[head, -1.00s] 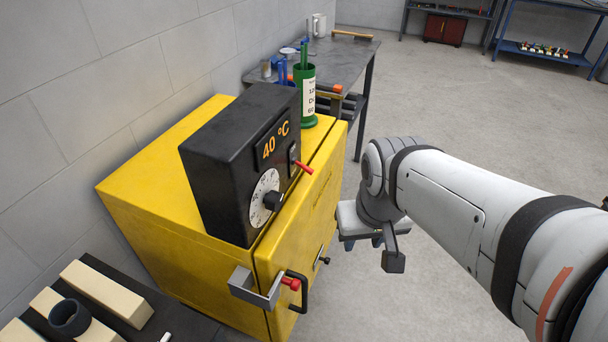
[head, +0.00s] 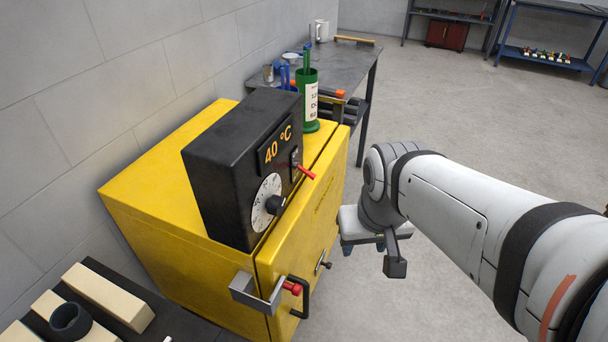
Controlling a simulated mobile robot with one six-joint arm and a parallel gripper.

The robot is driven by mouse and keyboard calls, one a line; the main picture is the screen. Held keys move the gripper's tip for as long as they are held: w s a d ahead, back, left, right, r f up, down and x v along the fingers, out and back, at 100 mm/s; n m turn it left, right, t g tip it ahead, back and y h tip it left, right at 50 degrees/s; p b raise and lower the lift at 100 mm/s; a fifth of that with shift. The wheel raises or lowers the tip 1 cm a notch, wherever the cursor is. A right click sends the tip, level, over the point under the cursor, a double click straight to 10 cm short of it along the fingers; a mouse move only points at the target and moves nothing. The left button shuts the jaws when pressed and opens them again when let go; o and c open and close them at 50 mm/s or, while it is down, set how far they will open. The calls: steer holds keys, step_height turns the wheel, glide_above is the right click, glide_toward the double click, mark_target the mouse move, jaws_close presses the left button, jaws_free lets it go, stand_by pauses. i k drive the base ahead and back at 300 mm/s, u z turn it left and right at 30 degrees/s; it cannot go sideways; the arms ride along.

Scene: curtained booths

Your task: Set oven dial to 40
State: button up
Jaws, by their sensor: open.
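The yellow oven (head: 155,210) stands against the wall with a black control box (head: 220,165) on top. The box's white dial (head: 263,190) has a black knob (head: 275,204); its pointer setting is too small to read. The orange display (head: 277,146) reads 40 °C. A red-tipped lever (head: 305,171) sticks out beside the display. My gripper (head: 372,247) is to the right of the oven, clear of the dial and touching nothing. Its jaws are open and empty, partly hidden by its own body.
A latch bracket with a red knob (head: 292,288) and a black handle (head: 303,300) project from the oven's front. A green container (head: 307,100) stands behind the box. A grey table (head: 345,62) is beyond. The floor (head: 450,110) to the right is open.

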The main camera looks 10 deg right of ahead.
mark_target(275, 205)
steer(key=z, duration=0.25)
steer(key=k, duration=1.3)
steer(key=u, duration=0.4)
steer(key=i, duration=1)
steer(key=u, duration=0.05)
